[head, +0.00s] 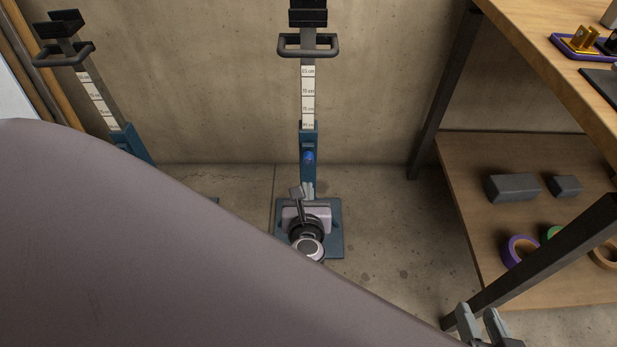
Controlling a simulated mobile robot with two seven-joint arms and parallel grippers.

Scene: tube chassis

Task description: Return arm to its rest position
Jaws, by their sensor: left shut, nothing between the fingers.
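My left gripper (304,190) is near the middle of the head view, with its grey fingers together and nothing visible between them. It appears in front of the lower part of a blue height stand (308,140); I cannot tell whether it touches the stand. The wrist behind it is white and black. My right gripper (478,314) is at the bottom right edge, near a dark table leg (540,268). Its two grey fingers stand apart with nothing seen between them. Most of both arms is hidden or outside the picture.
A large mauve-grey curved surface (150,250) fills the lower left. A second height stand (97,98) is at the left. A wooden bench (535,45) with a lower shelf (463,180) stands at the right. Bare concrete floor (400,240) lies between the middle stand and bench.

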